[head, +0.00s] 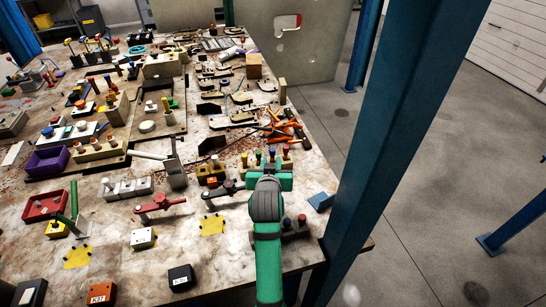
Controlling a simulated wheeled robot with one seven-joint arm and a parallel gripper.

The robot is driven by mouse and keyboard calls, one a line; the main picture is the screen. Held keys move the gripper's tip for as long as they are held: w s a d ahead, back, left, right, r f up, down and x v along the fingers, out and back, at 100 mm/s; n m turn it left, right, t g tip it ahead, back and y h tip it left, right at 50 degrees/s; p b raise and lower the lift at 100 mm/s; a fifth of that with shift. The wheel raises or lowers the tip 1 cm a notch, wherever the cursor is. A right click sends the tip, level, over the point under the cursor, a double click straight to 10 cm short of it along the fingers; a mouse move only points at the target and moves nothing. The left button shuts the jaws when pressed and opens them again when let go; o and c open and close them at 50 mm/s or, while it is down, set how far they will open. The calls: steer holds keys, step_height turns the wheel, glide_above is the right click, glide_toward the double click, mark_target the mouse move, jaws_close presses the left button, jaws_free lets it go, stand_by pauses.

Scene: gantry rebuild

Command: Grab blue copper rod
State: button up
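My green and dark grey arm reaches up from the bottom of the head view, over the table's right part. My gripper (270,178) is at its far end, close to a small holder with several upright colour-capped rods. A blue-capped rod (271,153) stands there between a green-capped rod (258,157) and a red-capped rod (285,150). My gripper's body hides the lower part of this group. The fingertips are too small and covered to show whether they are open, or whether they touch a rod.
The worktable (110,235) is crowded with fixtures, including a purple bin (47,162) and a red bin (45,205). Orange-handled tools (285,130) lie beyond my gripper. A dark blue post (385,150) stands close on the right.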

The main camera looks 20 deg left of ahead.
mark_target(272, 155)
steer(key=x, duration=0.8)
steer(key=shift+w+f, duration=0.1)
steer(key=shift+w, duration=0.05)
steer(key=shift+d, duration=0.25)
steer(key=shift+s+a, duration=0.25)
jaws_close()
